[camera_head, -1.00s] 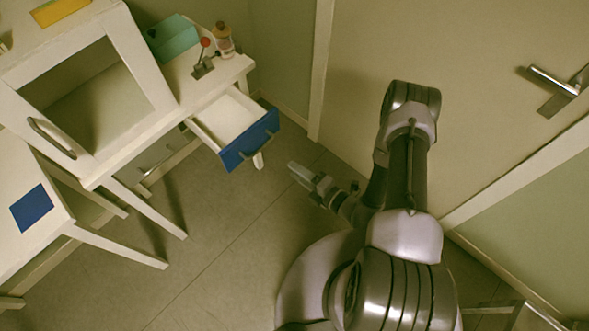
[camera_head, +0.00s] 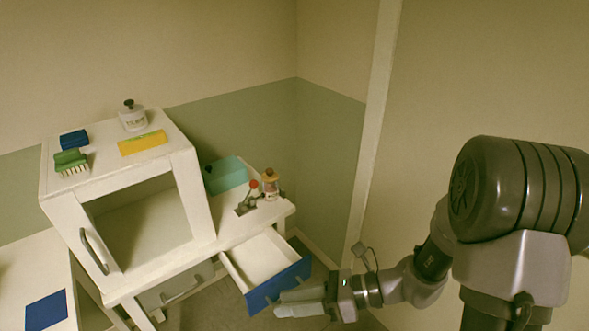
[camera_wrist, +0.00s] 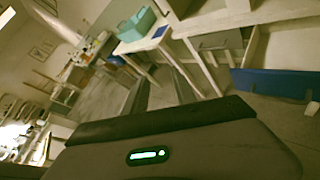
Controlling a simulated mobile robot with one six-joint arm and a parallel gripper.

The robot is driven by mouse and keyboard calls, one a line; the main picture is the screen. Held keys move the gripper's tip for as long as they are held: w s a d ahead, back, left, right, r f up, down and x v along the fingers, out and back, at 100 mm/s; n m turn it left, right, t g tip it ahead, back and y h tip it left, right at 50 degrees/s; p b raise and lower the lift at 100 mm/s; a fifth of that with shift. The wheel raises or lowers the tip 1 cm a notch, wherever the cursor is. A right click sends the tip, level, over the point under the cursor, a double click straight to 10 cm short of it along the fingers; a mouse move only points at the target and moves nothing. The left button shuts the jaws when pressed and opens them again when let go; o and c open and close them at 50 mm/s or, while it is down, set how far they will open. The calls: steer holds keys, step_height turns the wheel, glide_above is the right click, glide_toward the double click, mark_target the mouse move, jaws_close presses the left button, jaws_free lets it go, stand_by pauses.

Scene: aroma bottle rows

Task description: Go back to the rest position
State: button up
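My gripper (camera_head: 280,303) is at the lower middle of the head view, fingers pointing left. In the wrist view my gripper (camera_wrist: 160,74) has its two fingers apart, with only floor visible between them. It holds nothing. In the head view the fingers overlap the lower right of an open drawer (camera_head: 262,258) with a blue front; I cannot tell whether they touch it. The drawer's visible inside is empty. The blue drawer front also shows at the right of the wrist view (camera_wrist: 268,84).
Wall and door frame lie behind.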

steer(key=s+d+r+n+g+h, duration=0.1)
steer(key=s+d+r+n+h, duration=0.1)
steer(key=s+r+n+h, duration=0.6)
steer(key=s+d+r+n+t+h, duration=0.2)
steer(key=d+r+n+t+h, duration=0.2)
steer(key=n, duration=0.7)
steer(key=d+r+t, duration=0.2)
steer(key=d, duration=0.2)
steer(key=shift+s+d, duration=0.15)
